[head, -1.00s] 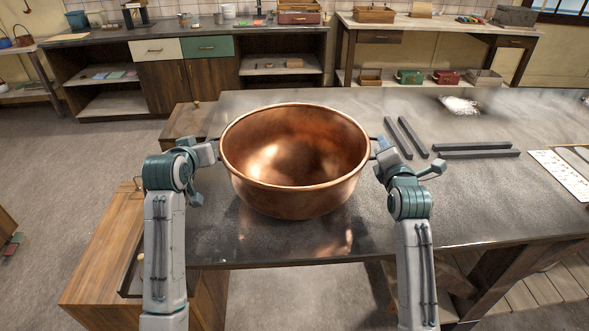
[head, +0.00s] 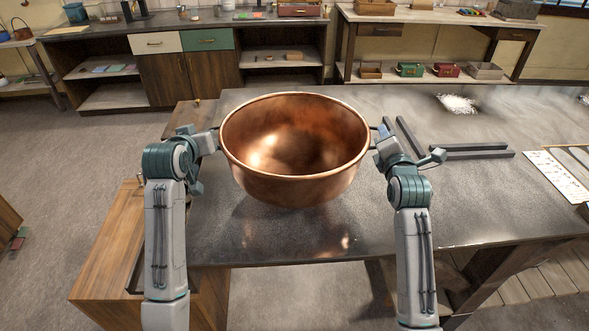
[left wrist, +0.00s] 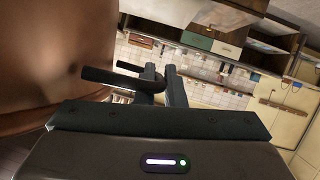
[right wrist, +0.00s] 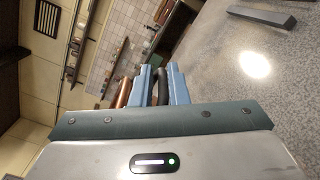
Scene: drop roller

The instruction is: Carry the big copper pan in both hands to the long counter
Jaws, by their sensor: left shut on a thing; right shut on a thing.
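The big copper pan (head: 295,180) is upright and empty, held above the dark table (head: 300,240), with its shadow below. My left gripper (head: 215,140) is shut on the pan's left handle. In the left wrist view the dark handle (left wrist: 110,76) passes between the fingers (left wrist: 165,88), with the copper wall (left wrist: 50,60) beside it. My right gripper (head: 376,138) is shut on the right handle. In the right wrist view that handle (right wrist: 160,88) lies between the blue fingers (right wrist: 160,84). A long counter (head: 90,40) with white and green drawers stands at the back left.
A wooden cabinet (head: 110,250) stands at the left. A second bench (head: 400,25) is at the back right. Floor at the left is open.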

